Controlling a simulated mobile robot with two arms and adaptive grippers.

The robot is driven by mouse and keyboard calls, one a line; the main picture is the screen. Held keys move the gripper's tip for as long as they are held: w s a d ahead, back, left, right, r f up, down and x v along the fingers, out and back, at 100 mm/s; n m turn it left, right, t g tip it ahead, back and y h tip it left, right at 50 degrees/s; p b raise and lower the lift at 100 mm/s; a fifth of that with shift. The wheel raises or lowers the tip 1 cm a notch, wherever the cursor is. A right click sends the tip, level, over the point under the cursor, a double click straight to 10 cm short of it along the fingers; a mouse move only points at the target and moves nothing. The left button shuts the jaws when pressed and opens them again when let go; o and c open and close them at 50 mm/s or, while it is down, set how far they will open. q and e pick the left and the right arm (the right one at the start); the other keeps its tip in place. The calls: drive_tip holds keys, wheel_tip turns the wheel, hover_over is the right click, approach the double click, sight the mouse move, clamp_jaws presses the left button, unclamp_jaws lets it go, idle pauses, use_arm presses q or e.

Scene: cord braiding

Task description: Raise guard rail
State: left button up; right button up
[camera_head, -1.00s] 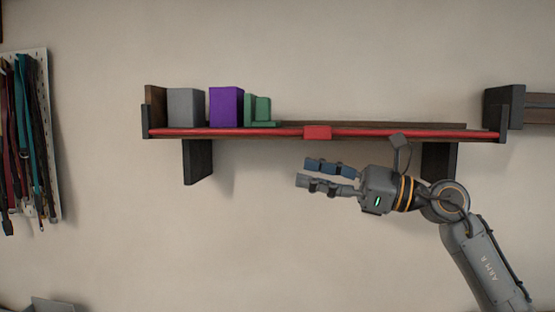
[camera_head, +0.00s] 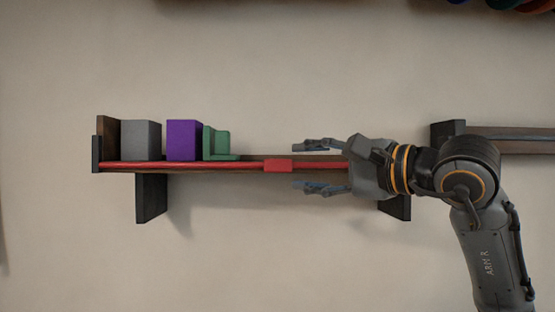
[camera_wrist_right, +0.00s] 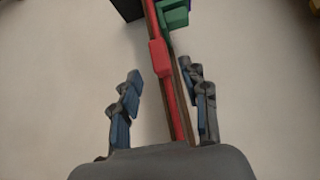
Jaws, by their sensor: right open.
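The red guard rail (camera_head: 215,167) runs along the front edge of the wall shelf, low and level with the board. A wider red grip block (camera_head: 278,166) sits on it near the middle. My right gripper (camera_head: 312,167) is open, one finger above the rail and one below, just right of the grip block. In the right wrist view, the rail (camera_wrist_right: 175,100) runs between the open fingers (camera_wrist_right: 165,92), and the grip block (camera_wrist_right: 159,58) lies just beyond the fingertips. The gripper hides the rail's right end. My left gripper is not in view.
On the shelf (camera_head: 250,173) stand a grey box (camera_head: 141,141), a purple box (camera_head: 184,140) and a green stepped block (camera_head: 217,143), all at the left. Dark brackets (camera_head: 151,198) hold it underneath. Another shelf (camera_head: 510,140) is at the right. The wall below is clear.

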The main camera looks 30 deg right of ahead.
sight(284, 165)
drive_tip(key=p+x, duration=0.1)
drive_tip(key=x, duration=0.6)
drive_tip(key=shift+p, duration=0.4)
drive_tip(key=shift+s, duration=0.1)
clamp_jaws()
drive_tip(key=shift+r, duration=0.1)
